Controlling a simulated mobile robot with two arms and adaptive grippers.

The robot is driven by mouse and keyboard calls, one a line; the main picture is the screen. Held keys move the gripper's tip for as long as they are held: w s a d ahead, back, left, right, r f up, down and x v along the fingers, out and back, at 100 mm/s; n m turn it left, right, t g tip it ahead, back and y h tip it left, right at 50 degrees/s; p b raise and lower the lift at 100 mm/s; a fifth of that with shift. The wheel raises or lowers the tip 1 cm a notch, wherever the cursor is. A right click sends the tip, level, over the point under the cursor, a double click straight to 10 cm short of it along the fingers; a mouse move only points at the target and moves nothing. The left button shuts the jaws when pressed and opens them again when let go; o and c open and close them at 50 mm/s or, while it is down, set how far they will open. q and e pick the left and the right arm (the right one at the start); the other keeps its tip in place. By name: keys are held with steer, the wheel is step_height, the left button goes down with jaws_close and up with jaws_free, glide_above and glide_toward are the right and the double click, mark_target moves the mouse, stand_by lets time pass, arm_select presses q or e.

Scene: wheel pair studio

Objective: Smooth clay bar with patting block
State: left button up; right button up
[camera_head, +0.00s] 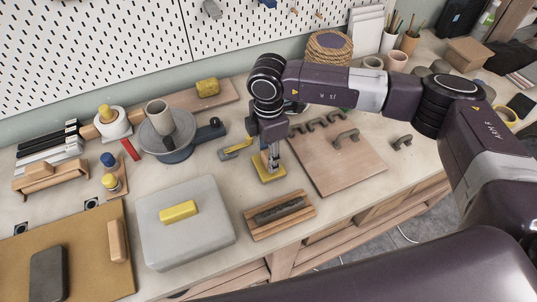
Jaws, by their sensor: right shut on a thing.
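My right gripper (271,160) points straight down near the middle of the counter. It is shut on a small yellow square block (266,171), which looks like the patting block; the grip itself is partly hidden. A dark grey bar (280,210), which looks like the clay bar, lies lengthwise in a wooden holder (304,217) in front of and slightly right of my right gripper. The block is apart from the bar. My left gripper is not in view.
A grey slab (215,245) with a yellow bar (178,212) on it lies at the left. A wooden board (335,168) with several grey curved pieces lies to the right. A turntable with a cup (158,115) stands behind left. The counter's front edge is close to the holder.

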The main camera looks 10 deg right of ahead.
steer(key=c, duration=0.4)
steer(key=shift+r, duration=0.15)
steer(key=shift+r+p, duration=1.5)
steer(key=shift+r, duration=1.4)
